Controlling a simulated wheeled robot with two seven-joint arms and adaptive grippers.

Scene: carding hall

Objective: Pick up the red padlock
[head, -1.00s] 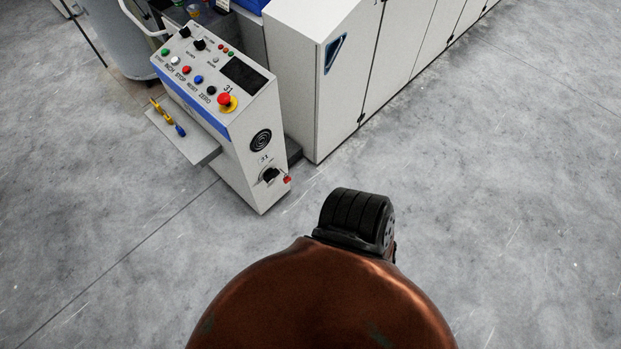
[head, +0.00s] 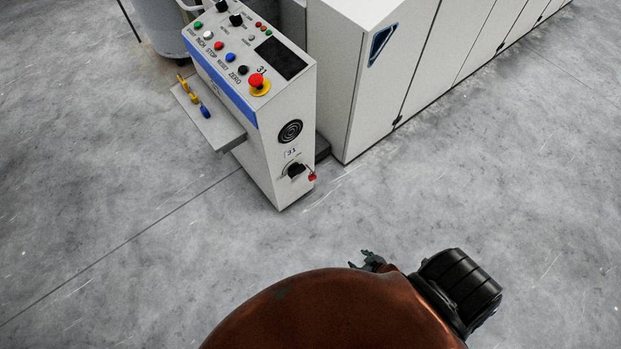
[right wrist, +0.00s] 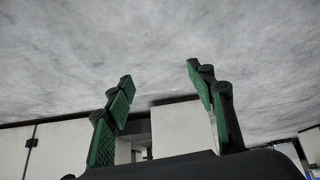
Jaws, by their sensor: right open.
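The red padlock (head: 312,176) hangs at the black rotary switch (head: 295,169) low on the end face of the grey control console (head: 275,150). My right gripper (head: 372,261) shows only in part in the head view, beyond my brown arm cover, apart from the padlock and nearer to me. In the right wrist view my right gripper (right wrist: 160,80) is open, with green-padded fingers spread and nothing between them. I cannot make out the padlock in that view. My left gripper is not in view.
The console top has several buttons and a red emergency stop (head: 257,82). A grey shelf (head: 215,128) with yellow and blue tools juts from its left side. A long white cabinet (head: 365,90) stands behind. The floor in front is clear.

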